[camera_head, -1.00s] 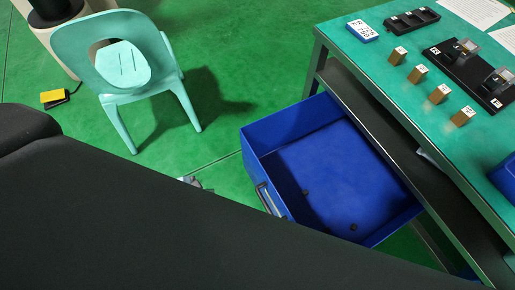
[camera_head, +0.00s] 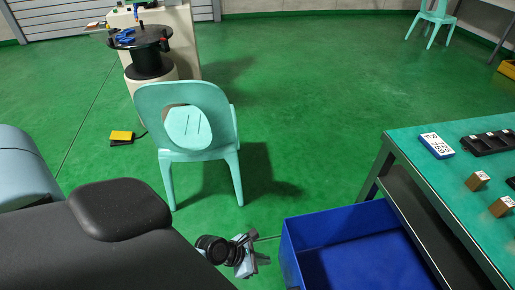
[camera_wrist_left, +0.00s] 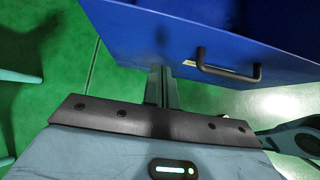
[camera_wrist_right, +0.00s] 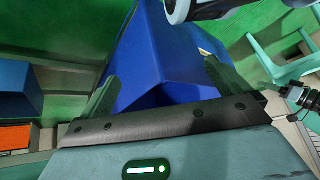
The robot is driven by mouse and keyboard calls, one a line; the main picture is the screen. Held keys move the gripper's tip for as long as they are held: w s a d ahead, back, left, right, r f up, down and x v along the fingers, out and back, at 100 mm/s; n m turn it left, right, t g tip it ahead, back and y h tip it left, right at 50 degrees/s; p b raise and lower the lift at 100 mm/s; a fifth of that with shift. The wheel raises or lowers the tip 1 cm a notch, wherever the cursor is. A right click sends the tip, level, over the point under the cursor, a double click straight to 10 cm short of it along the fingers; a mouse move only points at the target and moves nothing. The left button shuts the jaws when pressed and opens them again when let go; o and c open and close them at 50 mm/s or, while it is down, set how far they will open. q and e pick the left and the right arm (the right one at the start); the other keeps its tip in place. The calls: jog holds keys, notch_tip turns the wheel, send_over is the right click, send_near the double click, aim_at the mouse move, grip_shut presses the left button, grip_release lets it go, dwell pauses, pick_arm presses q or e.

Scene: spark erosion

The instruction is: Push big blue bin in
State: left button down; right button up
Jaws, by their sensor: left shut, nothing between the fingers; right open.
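The big blue bin (camera_head: 345,239) is a pulled-out open drawer under the green-topped workbench (camera_head: 440,200). The head view cuts off its near part. My left gripper (camera_head: 262,260) is left of the bin's front panel. In the left wrist view, its shut, empty fingers (camera_wrist_left: 160,78) point at the lower part of the blue front panel (camera_wrist_left: 170,38), left of the black handle (camera_wrist_left: 229,70); contact is unclear. In the right wrist view, my right gripper's fingers (camera_wrist_right: 168,90) are spread wide, with the blue bin (camera_wrist_right: 163,60) showing between and beyond them.
A turquoise chair (camera_head: 188,130) stands left of the bin, with a yellow pedal (camera_head: 121,136) on the floor beyond. Small blocks (camera_head: 478,181) and a black tray (camera_head: 490,142) sit on the bench. An orange box (camera_wrist_right: 15,137) shows at left in the right wrist view. Open green floor lies behind.

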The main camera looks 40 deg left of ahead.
aim_at(293, 259)
pick_arm(q)
jog(key=shift+w+d+f+b, duration=0.25)
jog(key=shift+w+d+f, duration=0.3)
jog(key=shift+w+d, duration=0.3)
jog(key=shift+w+d+f+b, duration=0.25)
jog(key=shift+w+d+f, duration=0.35)
jog(key=shift+w, duration=0.45)
jog(key=shift+w+d+f+b, duration=0.25)
jog(key=shift+w+d+f, duration=0.2)
jog(key=shift+w+d, duration=0.45)
pick_arm(e)
jog(key=shift+w+f, duration=0.25)
jog(key=shift+f, duration=0.4)
pick_arm(q)
jog(key=shift+a, duration=0.1)
jog(key=shift+w, duration=0.2)
pick_arm(e)
jog(key=shift+d, duration=0.1)
